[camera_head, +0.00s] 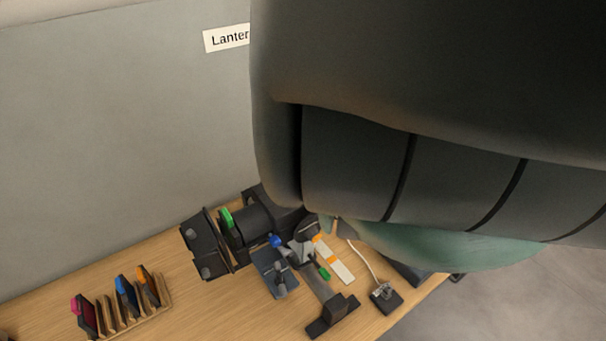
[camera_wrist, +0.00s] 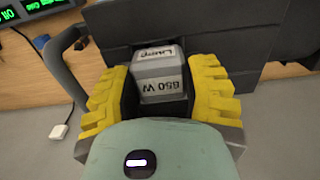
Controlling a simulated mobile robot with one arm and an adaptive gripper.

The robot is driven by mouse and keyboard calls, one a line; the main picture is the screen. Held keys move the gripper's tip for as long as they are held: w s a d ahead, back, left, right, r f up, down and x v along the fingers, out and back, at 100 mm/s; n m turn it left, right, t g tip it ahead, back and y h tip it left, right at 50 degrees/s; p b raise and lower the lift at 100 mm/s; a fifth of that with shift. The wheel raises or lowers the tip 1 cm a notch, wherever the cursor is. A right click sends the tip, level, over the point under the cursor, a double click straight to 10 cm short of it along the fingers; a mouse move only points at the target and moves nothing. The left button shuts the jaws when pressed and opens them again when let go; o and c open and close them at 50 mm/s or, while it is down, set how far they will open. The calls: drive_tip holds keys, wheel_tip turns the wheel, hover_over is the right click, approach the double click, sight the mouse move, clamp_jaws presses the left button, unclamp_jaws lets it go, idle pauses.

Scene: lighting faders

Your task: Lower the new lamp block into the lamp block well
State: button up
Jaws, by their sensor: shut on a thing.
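In the wrist view, a light grey lamp block (camera_wrist: 158,74), marked "Lamp" and "650 W", sits between the yellow-padded fingers of my gripper (camera_wrist: 160,88). The gripper is shut on it. A dark grey housing (camera_wrist: 220,30) lies just beyond the block. I cannot make out the lamp block well, nor tell whether the block's lower part is inside it. In the head view, a black lantern (camera_head: 255,220) with a green tab lies on the bench. My arm hides my gripper and the lamp block there.
A wooden rack (camera_head: 130,321) with coloured-tab frames stands at the front left of the bench (camera_head: 190,305). Several small dark pieces, a white-orange strip (camera_head: 334,259) and a corded plug (camera_head: 383,294) lie right of the lantern. A dark curved handle (camera_wrist: 60,60) is left of my gripper.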

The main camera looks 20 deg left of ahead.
drive_tip(key=o, duration=1.4)
drive_tip(key=shift+r+p, duration=3.15)
drive_tip(key=shift+r, duration=0.9)
